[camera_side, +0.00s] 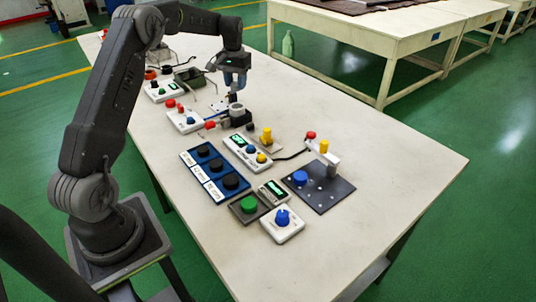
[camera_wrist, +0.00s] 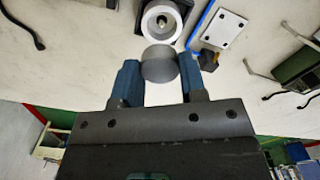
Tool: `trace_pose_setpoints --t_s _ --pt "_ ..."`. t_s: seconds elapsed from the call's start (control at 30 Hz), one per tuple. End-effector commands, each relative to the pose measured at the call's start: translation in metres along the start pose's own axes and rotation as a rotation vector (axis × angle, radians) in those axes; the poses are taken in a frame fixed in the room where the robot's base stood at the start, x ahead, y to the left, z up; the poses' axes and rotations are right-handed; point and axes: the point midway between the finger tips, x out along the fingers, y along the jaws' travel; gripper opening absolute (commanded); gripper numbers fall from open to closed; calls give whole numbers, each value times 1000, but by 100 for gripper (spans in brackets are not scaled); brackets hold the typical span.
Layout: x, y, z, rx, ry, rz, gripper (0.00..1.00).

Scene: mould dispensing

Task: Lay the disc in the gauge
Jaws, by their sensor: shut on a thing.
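My gripper (camera_wrist: 160,78) has its two blue fingers closed on the sides of a grey round disc (camera_wrist: 158,62). In the side view my gripper (camera_side: 235,82) points down over the far middle of the table, and the disc is too small there to make out clearly. A pale ring-shaped holder with a round recess and a small metal centre (camera_wrist: 151,30) sits on a dark base just beyond the disc in the wrist view. It looks like the gauge. In the side view the same holder (camera_side: 237,113) stands just below my gripper. The disc appears apart from it.
A blue-edged plate (camera_wrist: 228,30) with a white top lies right of the ring holder. A green box with wire handles (camera_side: 188,78) stands behind. A blue tray of black knobs (camera_side: 215,190) and several control boxes are nearer. The table's right side is clear.

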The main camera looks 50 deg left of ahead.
Motion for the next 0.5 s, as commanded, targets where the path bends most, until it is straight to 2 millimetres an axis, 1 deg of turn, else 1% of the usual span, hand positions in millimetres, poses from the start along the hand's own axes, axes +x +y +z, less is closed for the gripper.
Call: trace_pose_setpoints --t_s 0.17,0.2,0.3,0.4,0.5 --pt "10 39 17 183 -3 1 22" --pt "13 50 23 239 -3 0 22" --pt "20 73 37 365 -3 0 22" --pt "25 88 48 457 -1 0 22" --pt "29 96 54 504 -2 0 22"
